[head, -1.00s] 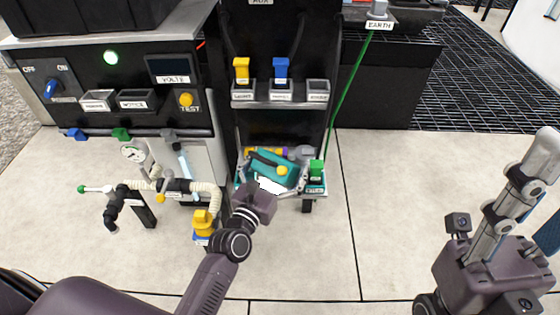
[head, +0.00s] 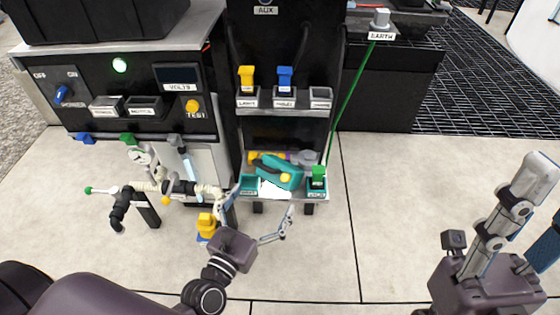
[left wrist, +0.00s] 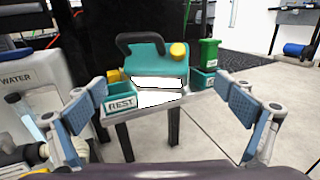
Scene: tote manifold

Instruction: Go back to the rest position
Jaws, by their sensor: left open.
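My left gripper (head: 262,212) is open and empty in front of the low shelf of the black rack. In the left wrist view its two fingers (left wrist: 165,108) stand wide apart, with the shelf beyond them. A teal device with a dark handle and a yellow knob (head: 285,172) rests on the shelf; it also shows in the left wrist view (left wrist: 155,65). A teal bin marked REST (left wrist: 122,102) sits at the shelf's left end. My right gripper (head: 502,215) is at the right of the head view, its fingers pointing up; its opening is unclear.
A green block (head: 318,172) stands at the shelf's right end, below a green cable. Yellow (head: 246,80) and blue (head: 285,78) plugs stand in the upper holders. The floor to the right is clear.

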